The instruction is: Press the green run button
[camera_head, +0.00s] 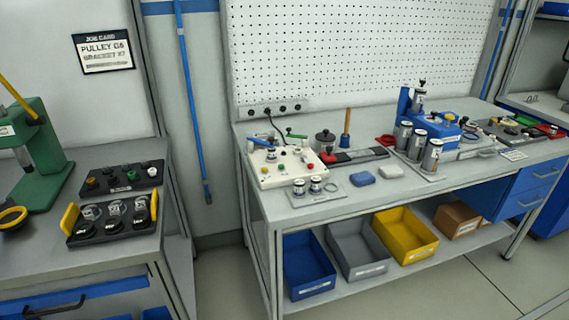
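A white control box (288,178) on the right bench carries several coloured buttons and a green-handled lever (296,135). Another dark box with a green and a red part (528,122) lies at the far right of that bench. The labels are too small to read, so I cannot tell which one is the run button. Neither of my grippers is in view.
A black tray with yellow handles (112,234) stands in front of the left control box, near a green press (38,155). A floor gap separates the benches. Metal cylinders (431,155) and a blue fixture (435,128) occupy the right bench. Bins (307,287) sit on its lower shelf.

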